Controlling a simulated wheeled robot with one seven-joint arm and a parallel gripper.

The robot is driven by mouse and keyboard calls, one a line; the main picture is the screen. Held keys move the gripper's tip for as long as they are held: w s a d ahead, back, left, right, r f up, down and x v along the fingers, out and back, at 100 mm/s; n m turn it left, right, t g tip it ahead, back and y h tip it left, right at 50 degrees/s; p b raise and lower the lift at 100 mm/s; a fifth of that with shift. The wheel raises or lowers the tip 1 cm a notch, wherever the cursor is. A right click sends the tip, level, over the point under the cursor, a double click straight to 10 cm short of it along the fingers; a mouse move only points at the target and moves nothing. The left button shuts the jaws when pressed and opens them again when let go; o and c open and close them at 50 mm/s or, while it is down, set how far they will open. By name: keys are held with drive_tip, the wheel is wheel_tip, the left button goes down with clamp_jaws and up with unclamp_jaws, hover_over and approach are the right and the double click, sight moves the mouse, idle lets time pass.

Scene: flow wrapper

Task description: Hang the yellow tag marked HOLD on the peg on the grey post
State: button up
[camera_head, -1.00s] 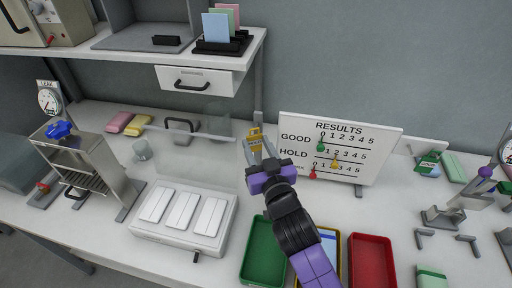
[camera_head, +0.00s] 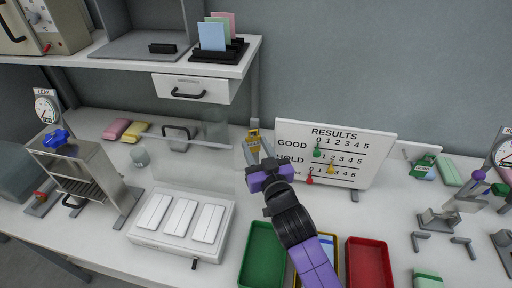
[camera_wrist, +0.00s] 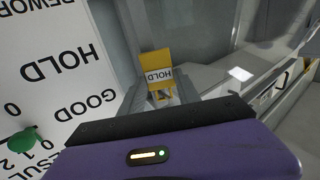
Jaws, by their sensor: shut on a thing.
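The yellow tag marked HOLD (camera_wrist: 158,72) is upright at my fingertips in the wrist view, its lettering upside down there. It also shows small in the head view (camera_head: 253,136), left of the results board. My gripper (camera_head: 254,149) is shut on the tag's lower part and holds it above the table near the back wall. A grey upright (camera_head: 254,101) rises behind the tag under the shelf's right end; I cannot tell whether it is the post or a shelf leg. I cannot make out the peg. The tag and fingers hide what lies directly behind them.
The white results board (camera_head: 375,163) stands close right of my gripper, with coloured markers on it. The shelf drawer (camera_head: 192,88) is above and left. A clear panel and white tray unit (camera_head: 150,235) stand left. Green (camera_head: 262,258) and red (camera_head: 369,265) bins lie in front.

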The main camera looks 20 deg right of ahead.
drive_tip(key=o, duration=1.4)
drive_tip(key=shift+s+a+r+n+t+y+b, duration=0.65)
drive_tip(key=shift+s+a+r+b, duration=0.6)
drive_tip(key=shift+s, duration=4.3)
drive_tip(key=s+f+g, duration=0.1)
drive_tip(key=s+f, duration=0.1)
drive_tip(key=s, duration=0.9)
drive_tip(key=s+f+g, duration=0.2)
drive_tip(key=s, duration=0.9)
drive_tip(key=s+f+g, duration=0.1)
drive_tip(key=s+f, duration=0.1)
drive_tip(key=s, duration=0.9)
drive_tip(key=shift+s+d+f+g+y+p, duration=0.15)
drive_tip(key=shift+s+f+g+y+p, duration=0.1)
drive_tip(key=shift+s+f+p, duration=0.05)
